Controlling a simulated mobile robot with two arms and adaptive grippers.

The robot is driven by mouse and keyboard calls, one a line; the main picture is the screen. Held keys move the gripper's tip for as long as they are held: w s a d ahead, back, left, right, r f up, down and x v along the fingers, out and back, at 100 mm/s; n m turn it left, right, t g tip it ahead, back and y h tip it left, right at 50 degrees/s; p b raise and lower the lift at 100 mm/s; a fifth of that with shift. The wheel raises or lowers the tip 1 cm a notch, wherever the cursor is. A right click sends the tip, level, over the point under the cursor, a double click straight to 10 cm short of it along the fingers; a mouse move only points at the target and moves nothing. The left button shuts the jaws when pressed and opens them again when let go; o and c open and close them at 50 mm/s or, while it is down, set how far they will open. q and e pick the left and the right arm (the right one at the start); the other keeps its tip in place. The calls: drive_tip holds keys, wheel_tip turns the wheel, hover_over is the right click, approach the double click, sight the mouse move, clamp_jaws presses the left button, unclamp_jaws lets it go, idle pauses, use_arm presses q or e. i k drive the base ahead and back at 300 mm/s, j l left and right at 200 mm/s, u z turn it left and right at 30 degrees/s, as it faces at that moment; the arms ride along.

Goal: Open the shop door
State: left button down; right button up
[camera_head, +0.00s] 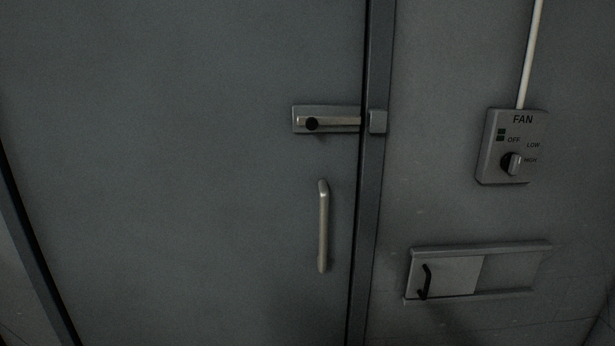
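A large grey door (180,170) fills the left and middle of the head view and looks closed against its dark frame (372,200). A sliding bolt (340,122) with a black knob (311,124) is mounted near the door's right edge. Its bar lies level and reaches right to a small keeper block (378,121) on the frame. Below it, a vertical metal pull handle (323,228) is fixed to the door. Neither of my grippers shows in the view.
On the wall right of the door, a fan control box (493,148) with a rotary knob (512,164) hangs under a white conduit (530,55). Below it is a sliding panel (446,276) with a black handle (425,282) in rails. No loose obstacles show before the door.

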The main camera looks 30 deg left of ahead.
sight(172, 190)
drive_tip(key=u, duration=1.9)
